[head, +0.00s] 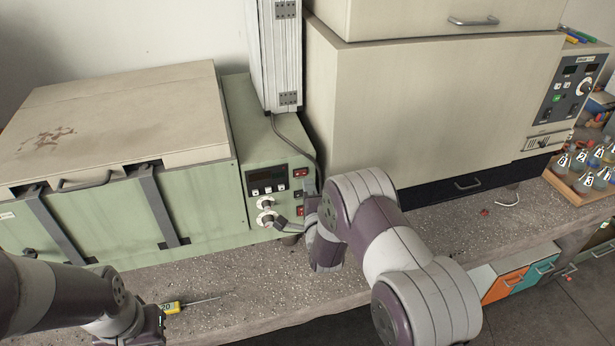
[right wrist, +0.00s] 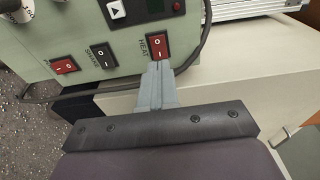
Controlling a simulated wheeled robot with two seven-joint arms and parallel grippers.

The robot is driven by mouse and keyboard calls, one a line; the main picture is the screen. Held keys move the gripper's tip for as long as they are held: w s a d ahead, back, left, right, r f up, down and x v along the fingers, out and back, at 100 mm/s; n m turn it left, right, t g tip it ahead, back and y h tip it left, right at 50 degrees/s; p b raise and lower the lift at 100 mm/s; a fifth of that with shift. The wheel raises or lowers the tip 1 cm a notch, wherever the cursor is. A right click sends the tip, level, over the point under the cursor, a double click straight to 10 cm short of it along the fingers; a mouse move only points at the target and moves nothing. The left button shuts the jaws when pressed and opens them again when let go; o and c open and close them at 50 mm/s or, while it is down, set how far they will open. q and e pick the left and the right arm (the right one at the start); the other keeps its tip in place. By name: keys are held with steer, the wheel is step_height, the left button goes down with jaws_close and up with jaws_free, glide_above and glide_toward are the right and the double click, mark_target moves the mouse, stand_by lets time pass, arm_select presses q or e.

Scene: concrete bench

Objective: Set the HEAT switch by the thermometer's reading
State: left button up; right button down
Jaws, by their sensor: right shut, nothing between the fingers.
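The HEAT switch (right wrist: 158,46) is a red rocker in a black frame on the green unit's panel. In the head view it is the top red switch (head: 301,172). My right gripper (right wrist: 157,68) is shut and empty, its fingertips at the lower edge of the switch; I cannot tell whether they touch. In the head view this gripper (head: 309,186) is partly hidden by its own wrist. Which way the rocker is tipped is unclear. A yellow thermometer (head: 171,307) with a thin probe lies on the bench, its display partly hidden and reading unclear. My left gripper (head: 152,328) is beside it, mostly hidden.
The panel has a dark display (head: 266,176), two pale knobs, a black switch (right wrist: 101,56) and another red switch (right wrist: 65,67). A grey cable (head: 305,150) runs beside it. A large beige oven (head: 420,110) stands to the right. The bench front is mostly clear.

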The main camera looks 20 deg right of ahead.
mark_target(301, 173)
steer(key=shift+w+d+p, duration=0.15)
steer(key=shift+w+p, duration=0.15)
steer(key=shift+w, duration=1.1)
